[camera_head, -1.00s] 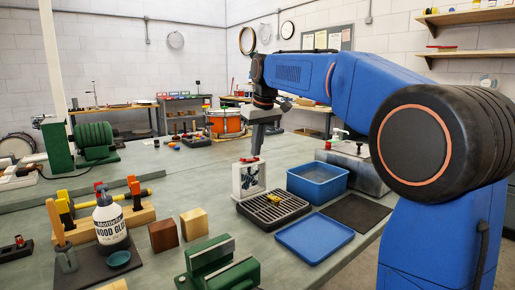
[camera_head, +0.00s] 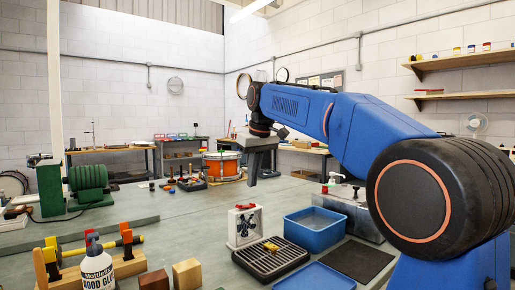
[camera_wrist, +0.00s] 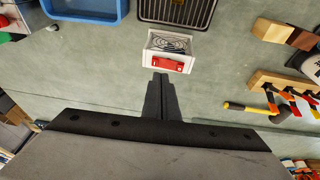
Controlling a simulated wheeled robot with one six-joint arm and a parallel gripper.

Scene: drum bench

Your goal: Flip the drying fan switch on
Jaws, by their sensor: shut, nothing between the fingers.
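The drying fan (camera_head: 245,228) is a small white box with a dark fan, upright at the back edge of a black slatted grate. Its red switch (camera_head: 245,207) is on top. In the wrist view the fan (camera_wrist: 153,44) lies just beyond my fingertips, with the red switch (camera_wrist: 167,65) on the side toward me. I cannot tell which way the switch is set. My gripper (camera_head: 252,183) is shut and empty, pointing down above the fan and apart from it. Its fingertips also show in the wrist view (camera_wrist: 161,76).
The black grate (camera_head: 290,259) holds a small yellow object (camera_head: 271,246). A blue bin (camera_head: 315,232) and a blue tray (camera_head: 318,279) are to the right. A glue bottle (camera_head: 97,268) and wooden blocks (camera_head: 187,273) are front left. The bench behind the fan is mostly clear.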

